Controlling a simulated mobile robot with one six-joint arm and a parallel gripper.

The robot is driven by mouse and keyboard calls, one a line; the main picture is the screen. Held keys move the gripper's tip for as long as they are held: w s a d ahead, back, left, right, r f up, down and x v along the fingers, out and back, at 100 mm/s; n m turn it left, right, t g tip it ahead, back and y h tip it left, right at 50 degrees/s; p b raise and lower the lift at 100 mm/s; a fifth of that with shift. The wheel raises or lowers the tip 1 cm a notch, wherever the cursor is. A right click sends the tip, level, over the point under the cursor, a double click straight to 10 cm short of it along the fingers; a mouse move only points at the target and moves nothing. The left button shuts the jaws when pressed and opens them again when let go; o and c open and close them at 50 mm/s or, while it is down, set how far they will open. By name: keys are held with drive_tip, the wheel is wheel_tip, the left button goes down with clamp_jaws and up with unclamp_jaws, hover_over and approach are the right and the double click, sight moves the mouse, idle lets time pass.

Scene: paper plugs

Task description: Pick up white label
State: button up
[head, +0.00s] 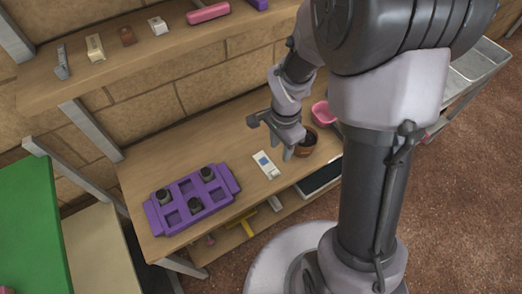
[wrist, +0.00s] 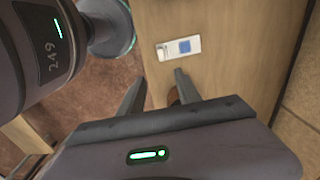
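The white label (head: 265,165) is a small flat rectangle with a blue square on it. It lies on the wooden table, right of the purple tray. It also shows in full in the wrist view (wrist: 168,51), beyond my fingertips and near the table edge. My gripper (head: 274,142) is above the table, just up and right of the label in the head view. In the wrist view its two fingers (wrist: 158,83) are apart, with no label between them. Part of a brown thing shows behind the right finger.
A purple tray (head: 181,217) holding several dark pots stands left of the label. A brown pot (head: 307,147) and a pink bowl (head: 322,114) stand close to the gripper's right. A shelf (head: 180,42) with small items runs above.

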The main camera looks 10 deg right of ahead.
drive_tip(key=b, duration=0.2)
hover_over(277, 170)
drive_tip(key=f, duration=0.7)
drive_tip(key=shift+s+d+f, duration=0.15)
drive_tip(key=shift+d+f, duration=0.05)
drive_tip(key=shift+f, duration=0.15)
drive_tip(key=f+b, duration=0.1)
drive_tip(key=f, duration=0.1)
drive_tip(key=f+b, duration=0.1)
drive_tip(key=f, duration=0.1)
drive_tip(key=f+b, duration=0.1)
drive_tip(key=f, duration=0.1)
drive_tip(key=shift+a+f, duration=0.15)
drive_tip(key=shift+a, duration=0.15)
drive_tip(key=shift+c, duration=0.4)
clamp_jaws()
